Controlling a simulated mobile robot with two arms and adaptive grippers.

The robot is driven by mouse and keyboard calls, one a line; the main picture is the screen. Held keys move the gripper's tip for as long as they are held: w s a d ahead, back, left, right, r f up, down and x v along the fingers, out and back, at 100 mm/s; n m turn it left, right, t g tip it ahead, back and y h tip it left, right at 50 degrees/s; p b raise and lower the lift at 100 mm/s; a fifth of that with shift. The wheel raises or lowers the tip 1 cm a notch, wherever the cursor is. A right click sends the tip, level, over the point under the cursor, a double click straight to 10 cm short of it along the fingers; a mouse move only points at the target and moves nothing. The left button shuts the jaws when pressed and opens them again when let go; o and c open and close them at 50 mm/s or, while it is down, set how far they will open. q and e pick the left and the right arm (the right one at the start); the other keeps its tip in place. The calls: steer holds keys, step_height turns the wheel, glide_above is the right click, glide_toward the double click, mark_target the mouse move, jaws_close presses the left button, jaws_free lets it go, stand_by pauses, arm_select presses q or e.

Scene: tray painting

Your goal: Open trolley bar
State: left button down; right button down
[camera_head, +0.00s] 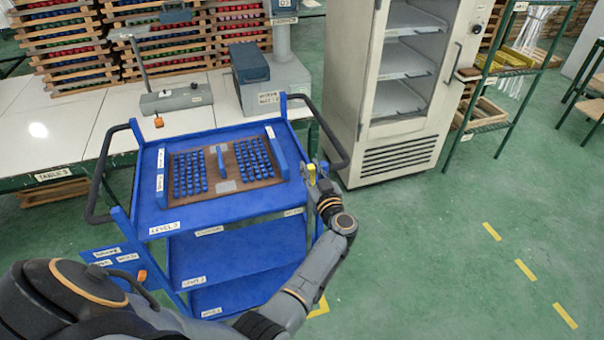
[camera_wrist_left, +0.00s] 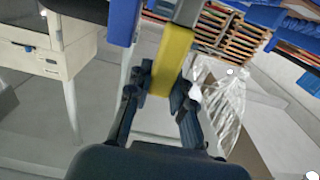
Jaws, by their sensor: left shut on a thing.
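The blue trolley (camera_head: 237,206) stands left of centre in the head view, with its shelves facing me. A bar with a yellow section (camera_head: 311,173) is at the trolley's right side. In the left wrist view, this yellow section (camera_wrist_left: 172,58) continues upward into a grey part. My left gripper (camera_head: 318,180) is at the trolley's right edge, with its arm reaching across in front of the lower shelves. Its fingers (camera_wrist_left: 162,85) are shut on the yellow section, one on each side. The bar's far end is hidden. My right gripper is not in view.
A brown tray (camera_head: 223,186) with rows of blue pieces lies on the trolley top. Black handles (camera_head: 104,170) stick out at both sides. A white cabinet (camera_head: 397,160) stands behind right, beside a green rack (camera_head: 497,110). The green floor at right is clear.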

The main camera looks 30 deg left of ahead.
arm_select(q)
steer(key=shift+w+d, duration=0.5)
steer(key=shift+d, duration=0.05)
steer(key=c, duration=1.5)
jaws_free()
steer(key=shift+r, duration=0.1)
steer(key=shift+c, duration=0.2)
steer(key=o, duration=0.4)
steer(key=shift+w, duration=0.1)
steer(key=shift+c, duration=0.2)
steer(key=shift+w, duration=0.15)
steer(key=shift+s+a, duration=0.1)
steer(key=shift+s, duration=0.1)
